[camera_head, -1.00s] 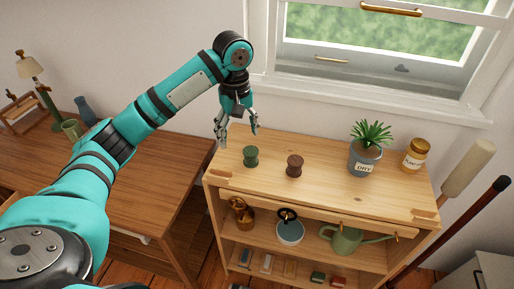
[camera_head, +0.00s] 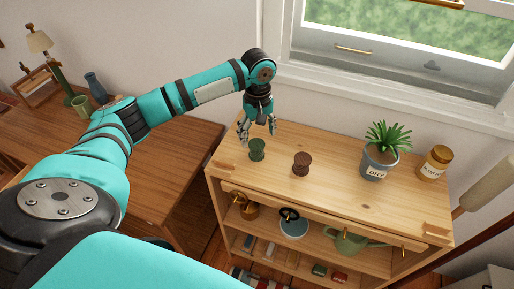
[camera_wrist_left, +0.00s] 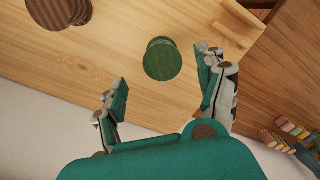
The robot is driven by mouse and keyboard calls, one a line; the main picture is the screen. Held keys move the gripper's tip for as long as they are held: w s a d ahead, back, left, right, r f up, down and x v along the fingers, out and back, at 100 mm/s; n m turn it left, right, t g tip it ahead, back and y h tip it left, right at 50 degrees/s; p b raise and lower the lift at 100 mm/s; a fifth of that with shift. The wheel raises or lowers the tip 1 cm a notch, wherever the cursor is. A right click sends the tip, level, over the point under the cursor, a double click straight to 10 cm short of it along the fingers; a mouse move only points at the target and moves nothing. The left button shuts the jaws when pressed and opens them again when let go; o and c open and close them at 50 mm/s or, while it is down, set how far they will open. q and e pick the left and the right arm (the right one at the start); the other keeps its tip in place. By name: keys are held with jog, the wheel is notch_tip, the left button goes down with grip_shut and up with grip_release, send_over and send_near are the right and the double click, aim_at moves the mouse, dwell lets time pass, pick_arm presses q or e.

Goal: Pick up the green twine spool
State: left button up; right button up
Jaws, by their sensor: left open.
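The green twine spool (camera_head: 257,149) stands upright on the light wooden shelf top, near its left end. My left gripper (camera_head: 257,130) is open and empty, just above and behind the spool in the head view. In the left wrist view the green spool (camera_wrist_left: 163,59) lies ahead of the open fingers (camera_wrist_left: 166,98), between their lines but beyond the tips, closer to the right finger. A brown spool (camera_head: 302,163) stands to the right of the green one, and it also shows in the left wrist view (camera_wrist_left: 60,10). My right gripper is not in view.
A potted plant (camera_head: 380,160) and a yellow-lidded jar (camera_head: 435,163) stand farther right on the shelf top (camera_head: 335,190). The window sill is behind. A brown desk (camera_head: 180,165) is at the left. The wood around the green spool is clear.

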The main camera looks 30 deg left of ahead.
aim_at(256, 144)
pick_arm(q)
jog(key=shift+f, duration=0.55)
jog(key=shift+s+f, duration=0.1)
jog(key=shift+f, duration=0.3)
notch_tip(256, 144, down, 4)
jog(key=shift+s+a+r+p, duration=0.1)
jog(key=shift+r+p, duration=0.1)
jog(key=shift+p, duration=0.4)
jog(key=shift+f, duration=0.4)
jog(key=c, duration=1.2)
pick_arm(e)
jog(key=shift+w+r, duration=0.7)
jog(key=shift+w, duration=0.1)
pick_arm(q)
jog(key=shift+r, duration=0.15)
